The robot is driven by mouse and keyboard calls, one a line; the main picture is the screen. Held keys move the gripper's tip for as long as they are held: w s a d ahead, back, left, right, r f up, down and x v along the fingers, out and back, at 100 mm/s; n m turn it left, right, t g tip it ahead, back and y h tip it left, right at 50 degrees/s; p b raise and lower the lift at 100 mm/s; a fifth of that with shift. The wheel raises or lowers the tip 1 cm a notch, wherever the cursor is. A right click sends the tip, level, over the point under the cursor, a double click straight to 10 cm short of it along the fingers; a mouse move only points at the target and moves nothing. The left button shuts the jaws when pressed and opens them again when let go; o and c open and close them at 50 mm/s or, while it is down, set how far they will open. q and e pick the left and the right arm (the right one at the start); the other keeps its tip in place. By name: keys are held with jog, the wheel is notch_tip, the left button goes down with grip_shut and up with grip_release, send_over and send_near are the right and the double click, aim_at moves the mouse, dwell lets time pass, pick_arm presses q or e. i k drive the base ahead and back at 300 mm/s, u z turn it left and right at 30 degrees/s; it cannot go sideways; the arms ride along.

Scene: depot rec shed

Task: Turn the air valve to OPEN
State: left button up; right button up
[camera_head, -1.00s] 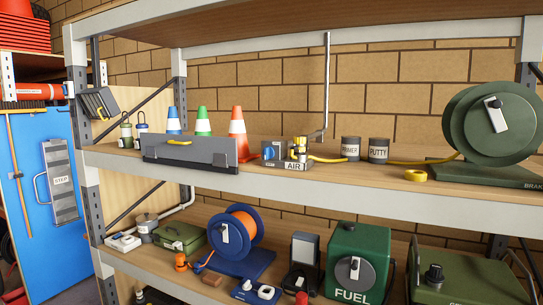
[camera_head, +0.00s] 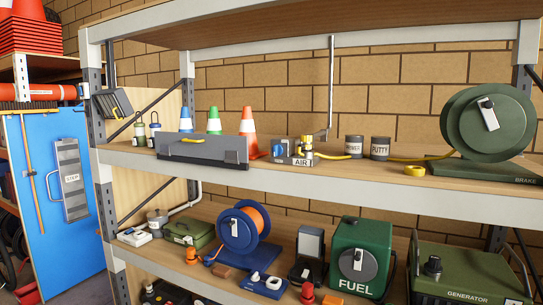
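The air valve unit (camera_head: 292,153) stands on the upper shelf, just right of the orange cone. The valve's setting is too small to read. Neither of my grippers is in view.
On the upper shelf (camera_head: 350,180), a grey panel (camera_head: 205,150) stands left of the unit, before several cones. PRIMER (camera_head: 354,146) and PUTTY (camera_head: 380,148) cans and a green brake reel (camera_head: 488,124) stand right. Below are a blue reel (camera_head: 237,230), FUEL can (camera_head: 359,256) and generator (camera_head: 465,270).

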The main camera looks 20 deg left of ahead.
aim_at(277, 150)
jog(key=z, duration=0.7)
jog(key=k, duration=0.15)
jog(key=u, duration=1.75)
jog(key=i, duration=0.6)
jog(key=u, duration=0.25)
